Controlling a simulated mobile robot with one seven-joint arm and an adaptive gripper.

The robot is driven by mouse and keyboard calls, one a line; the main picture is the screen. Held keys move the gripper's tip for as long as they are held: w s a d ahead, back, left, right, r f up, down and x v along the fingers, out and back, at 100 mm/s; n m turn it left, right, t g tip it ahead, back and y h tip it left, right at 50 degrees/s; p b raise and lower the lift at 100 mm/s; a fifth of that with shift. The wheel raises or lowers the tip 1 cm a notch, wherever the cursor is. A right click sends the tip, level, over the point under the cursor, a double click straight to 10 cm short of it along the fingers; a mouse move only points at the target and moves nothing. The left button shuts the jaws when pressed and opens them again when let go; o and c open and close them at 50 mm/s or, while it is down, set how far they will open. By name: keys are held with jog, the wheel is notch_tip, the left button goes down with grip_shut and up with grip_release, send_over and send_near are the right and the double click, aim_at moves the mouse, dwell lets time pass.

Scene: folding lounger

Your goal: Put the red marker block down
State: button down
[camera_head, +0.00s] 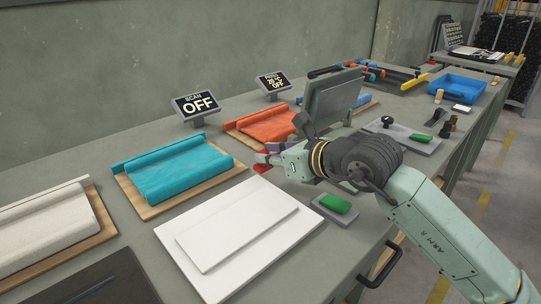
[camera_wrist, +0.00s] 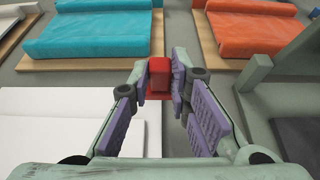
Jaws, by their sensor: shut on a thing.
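The red marker block (camera_wrist: 159,76) is held between the purple-padded fingers of my gripper (camera_wrist: 158,84) in the wrist view. In the head view the red block (camera_head: 262,160) shows at the tip of my gripper (camera_head: 269,156), between the teal fabric and the orange fabric and beyond the white board. My gripper is shut on the block. Part of the block is hidden by the fingers. I cannot tell whether the block touches the bench.
Teal fabric (camera_head: 175,168) and orange fabric (camera_head: 265,125) lie on wooden boards. A white board (camera_head: 238,236) lies nearer. A green block (camera_head: 336,203) sits on a grey pad. A grey press (camera_head: 332,97) and two "OFF" displays (camera_head: 196,105) stand behind. Grey bench shows between the boards.

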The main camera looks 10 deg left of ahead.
jog(key=s, duration=0.3)
jog(key=s+d+b, duration=0.1)
jog(key=s, duration=0.2)
jog(key=s+d+r+b, duration=0.1)
jog(key=s, duration=0.2)
jog(key=shift+s, duration=0.25)
jog(key=shift+w, duration=0.1)
